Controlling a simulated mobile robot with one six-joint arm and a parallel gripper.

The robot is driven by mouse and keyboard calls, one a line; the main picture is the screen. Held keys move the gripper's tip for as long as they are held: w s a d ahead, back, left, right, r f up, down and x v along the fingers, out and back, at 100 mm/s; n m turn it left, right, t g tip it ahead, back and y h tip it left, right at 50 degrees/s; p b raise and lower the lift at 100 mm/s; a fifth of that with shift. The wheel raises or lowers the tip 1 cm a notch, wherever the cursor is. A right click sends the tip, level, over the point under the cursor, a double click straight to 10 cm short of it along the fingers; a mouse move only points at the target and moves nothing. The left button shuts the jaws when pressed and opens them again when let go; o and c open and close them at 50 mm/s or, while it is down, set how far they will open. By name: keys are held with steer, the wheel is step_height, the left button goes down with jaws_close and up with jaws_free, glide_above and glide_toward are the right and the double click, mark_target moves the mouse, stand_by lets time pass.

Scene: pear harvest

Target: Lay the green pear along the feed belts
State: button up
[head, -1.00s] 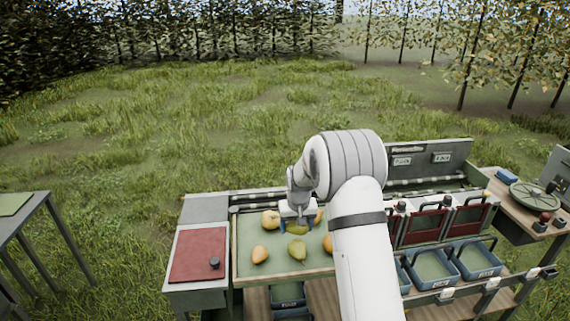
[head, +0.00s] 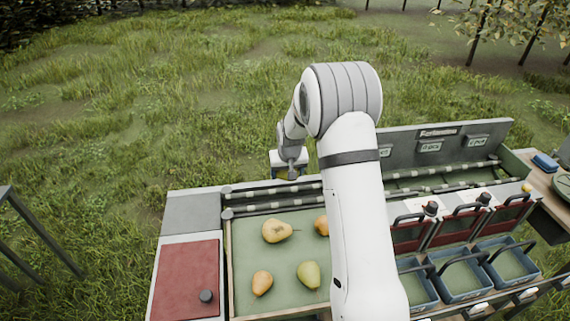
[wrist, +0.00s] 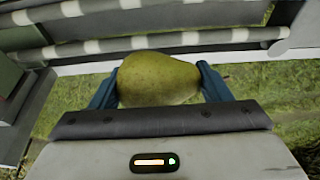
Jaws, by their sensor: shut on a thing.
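My gripper (head: 291,174) is shut on a green pear (wrist: 157,78), which lies crosswise between the blue fingers in the wrist view. In the head view the gripper hides most of that pear. The feed belts (head: 262,208), striped pale and dark, run along the back of the station. In the wrist view the feed belts (wrist: 190,40) pass just beyond the held pear, which appears apart from them. Another green pear (head: 309,274) lies in the tray.
The green-floored tray (head: 242,262) also holds a yellow pear (head: 277,231) and orange ones (head: 262,283). A red panel (head: 187,278) is at left. Blue bins (head: 462,275) and a raised sign board (head: 440,140) are at right. My arm hides the tray's right side.

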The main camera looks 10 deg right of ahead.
mark_target(288, 190)
steer(key=shift+d+f, duration=0.1)
steer(key=shift+f, duration=0.1)
step_height(288, 190, down, 2)
steer(key=shift+f+b, duration=0.1)
steer(key=shift+b, duration=0.5)
steer(key=shift+f+b, duration=1.75)
steer(key=shift+f, duration=1.05)
steer(key=o, duration=1.2)
steer(key=shift+c, duration=0.2)
steer(key=shift+b+v, duration=0.75)
steer(key=shift+v, duration=3.2)
